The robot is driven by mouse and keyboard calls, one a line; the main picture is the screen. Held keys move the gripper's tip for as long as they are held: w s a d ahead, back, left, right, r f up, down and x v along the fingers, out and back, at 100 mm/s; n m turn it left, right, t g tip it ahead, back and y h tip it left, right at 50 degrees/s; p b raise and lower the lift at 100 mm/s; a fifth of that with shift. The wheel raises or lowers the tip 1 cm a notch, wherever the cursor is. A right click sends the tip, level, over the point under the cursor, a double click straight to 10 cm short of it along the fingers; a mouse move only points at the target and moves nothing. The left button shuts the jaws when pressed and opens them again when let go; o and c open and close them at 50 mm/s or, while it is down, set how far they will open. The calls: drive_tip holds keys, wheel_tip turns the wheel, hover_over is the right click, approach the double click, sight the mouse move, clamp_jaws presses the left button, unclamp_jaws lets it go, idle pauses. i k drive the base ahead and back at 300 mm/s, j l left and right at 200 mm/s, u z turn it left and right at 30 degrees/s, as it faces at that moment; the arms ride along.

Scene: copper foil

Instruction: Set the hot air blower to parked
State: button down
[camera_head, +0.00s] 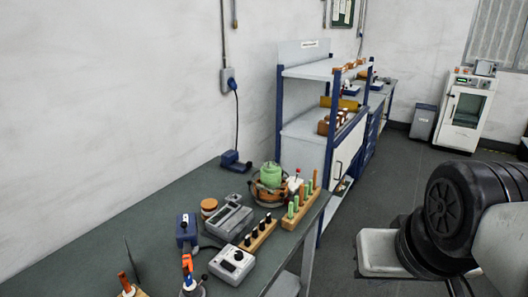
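I cannot tell for certain which thing is the hot air blower. One candidate is a blue upright unit (187,231) on the workbench. In front of it stands a tool with a bright orange upper part (187,264) and a white and blue lower part, cut off by the picture's bottom edge. A pale box with a dark dial (232,264) sits to their right. Any parked marking is too small to read. My gripper is not in view.
The dark green workbench (120,243) runs along the wall. Racks with green handles (298,209) and dark-topped pegs (258,235), a grey unit (229,218) and a green-topped pot (270,178) crowd its right part. Shelving (310,125) stands behind. The floor (350,215) to the right is partly clear.

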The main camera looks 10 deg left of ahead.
sight(186, 238)
drive_tip(key=u, duration=1.25)
drive_tip(key=i+l+u, duration=0.4)
drive_tip(key=l, duration=0.25)
drive_tip(key=j+u, duration=0.15)
drive_tip(key=l, duration=0.25)
drive_tip(key=z, duration=0.05)
